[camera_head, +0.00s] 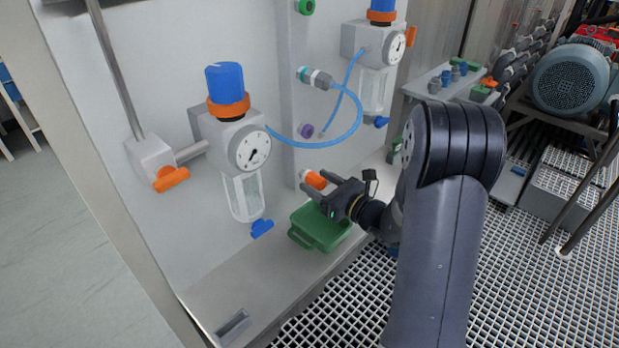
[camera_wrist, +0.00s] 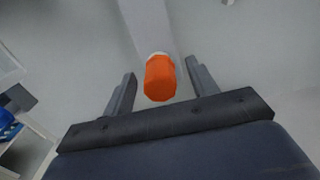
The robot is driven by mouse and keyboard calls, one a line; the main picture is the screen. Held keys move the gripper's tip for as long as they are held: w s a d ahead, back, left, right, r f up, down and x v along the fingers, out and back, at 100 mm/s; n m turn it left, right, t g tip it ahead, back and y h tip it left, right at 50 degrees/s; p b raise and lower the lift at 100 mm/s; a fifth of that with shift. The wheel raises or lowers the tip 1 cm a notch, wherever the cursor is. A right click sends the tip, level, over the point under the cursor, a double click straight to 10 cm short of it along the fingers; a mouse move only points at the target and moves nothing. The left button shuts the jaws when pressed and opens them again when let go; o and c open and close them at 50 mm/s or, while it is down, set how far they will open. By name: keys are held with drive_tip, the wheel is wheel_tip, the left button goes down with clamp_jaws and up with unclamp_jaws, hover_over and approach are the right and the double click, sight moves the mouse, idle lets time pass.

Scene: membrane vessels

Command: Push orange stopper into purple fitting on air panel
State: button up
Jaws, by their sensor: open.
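The orange stopper (camera_head: 315,180) has a white far end. It sits in front of the panel's upright post, below the purple fitting (camera_head: 305,131); I cannot tell what supports it. My gripper (camera_head: 318,187) is open at the stopper. In the wrist view, the stopper (camera_wrist: 160,78) shows between the two spread fingers (camera_wrist: 160,85), with a gap on each side. The purple fitting does not show clearly in the wrist view.
A green tray (camera_head: 322,232) stands on the ledge below my gripper. A blue hose (camera_head: 345,125) loops near the purple fitting. A regulator with a gauge (camera_head: 250,150) is to the left. A green fitting (camera_head: 305,6) is higher up.

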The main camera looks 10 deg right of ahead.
sight(324, 185)
idle(0.8)
clamp_jaws()
idle(0.4)
drive_tip(key=shift+d, duration=0.1)
drive_tip(key=shift+b+v, duration=0.6)
drive_tip(key=shift+v, duration=2.3)
drive_tip(key=shift+s, duration=0.1)
drive_tip(key=shift+r, duration=0.1)
wheel_tip(324, 185, up, 13)
drive_tip(key=p, duration=0.9)
drive_tip(key=shift+s+d+p, duration=0.25)
drive_tip(key=shift+s+p, duration=0.1)
